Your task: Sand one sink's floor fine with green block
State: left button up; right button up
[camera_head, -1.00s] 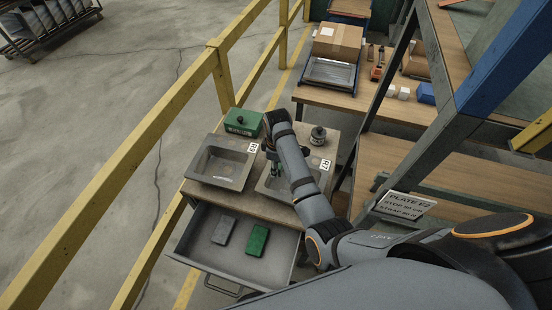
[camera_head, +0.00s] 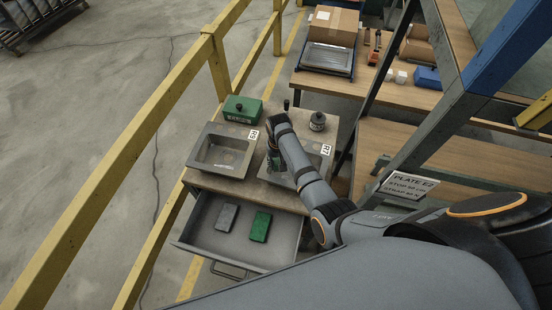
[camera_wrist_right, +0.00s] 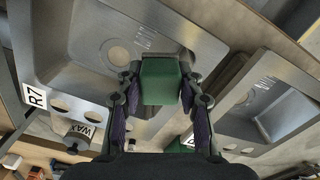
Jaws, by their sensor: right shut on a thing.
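Two grey sinks stand on the bench: the left sink (camera_head: 205,162) and the right sink (camera_head: 318,160), which bears the tag R7 (camera_wrist_right: 36,97). My right gripper (camera_head: 273,162) reaches down into the R7 sink, partly hidden by my arm. In the right wrist view its fingers (camera_wrist_right: 160,95) are shut on a green block (camera_wrist_right: 159,82) over that sink's basin (camera_wrist_right: 110,55). I cannot tell whether the block touches the floor. Another green block (camera_head: 260,227) lies in the open drawer beside a grey block (camera_head: 227,217). My left gripper is not in view.
The drawer (camera_head: 205,243) sticks out at the front. A green box (camera_head: 243,109) and a dark round jar (camera_head: 318,121) stand at the bench's back. A yellow railing (camera_head: 160,105) runs along the left, and a wooden shelf (camera_head: 400,150) is at the right.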

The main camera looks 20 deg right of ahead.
jog(key=f+m, duration=0.1)
jog(key=m, duration=0.2)
jog(key=shift+s+f, duration=0.1)
jog(key=shift+f, duration=0.1)
jog(key=shift+d+f+m, duration=0.15)
jog(key=shift+f+m, duration=0.2)
jog(key=shift+m, duration=0.45)
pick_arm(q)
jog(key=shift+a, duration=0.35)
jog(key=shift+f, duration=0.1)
pick_arm(e)
jog(key=shift+f, duration=0.1)
